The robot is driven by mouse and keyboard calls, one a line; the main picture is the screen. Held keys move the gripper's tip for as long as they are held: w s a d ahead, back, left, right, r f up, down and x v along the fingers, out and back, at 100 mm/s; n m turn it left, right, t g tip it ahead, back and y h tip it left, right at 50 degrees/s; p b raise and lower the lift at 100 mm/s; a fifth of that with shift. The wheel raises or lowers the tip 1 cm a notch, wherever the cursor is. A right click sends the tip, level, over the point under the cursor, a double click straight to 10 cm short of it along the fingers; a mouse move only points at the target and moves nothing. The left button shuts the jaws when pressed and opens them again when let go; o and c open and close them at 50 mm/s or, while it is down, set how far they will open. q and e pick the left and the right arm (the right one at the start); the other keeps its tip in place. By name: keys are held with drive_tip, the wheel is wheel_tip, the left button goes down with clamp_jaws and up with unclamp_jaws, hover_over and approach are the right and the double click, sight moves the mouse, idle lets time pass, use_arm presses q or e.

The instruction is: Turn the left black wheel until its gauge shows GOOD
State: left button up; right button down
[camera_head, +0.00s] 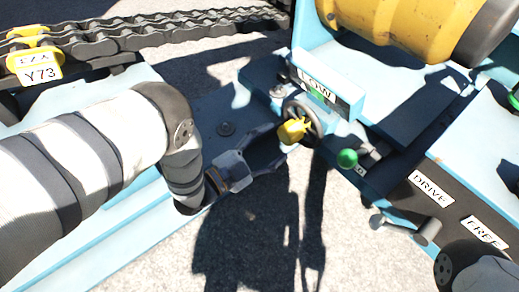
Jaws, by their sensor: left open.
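The black wheel (313,112) is right of the picture's middle, below a light-blue gauge box. The gauge (317,88) reads LOW on a white label, with a green patch beside it. A yellow piece (292,132) shows at the wheel's near left side and covers part of the rim. My left gripper (281,141) comes in from the lower left. Its dark fingers are open, with their tips close to the wheel and the yellow piece. I cannot tell whether they touch. My right gripper is not in view.
A green knob (347,158) is right of the wheel. A lever (410,229) stands near the DRIVE (431,188) and FREE (484,233) labels. A yellow drum (395,28) is above. Heavy chains (140,35) and a Y73 tag (40,75) are at upper left.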

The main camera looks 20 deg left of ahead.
use_arm(q)
drive_tip(key=v, duration=0.6)
idle(1.1)
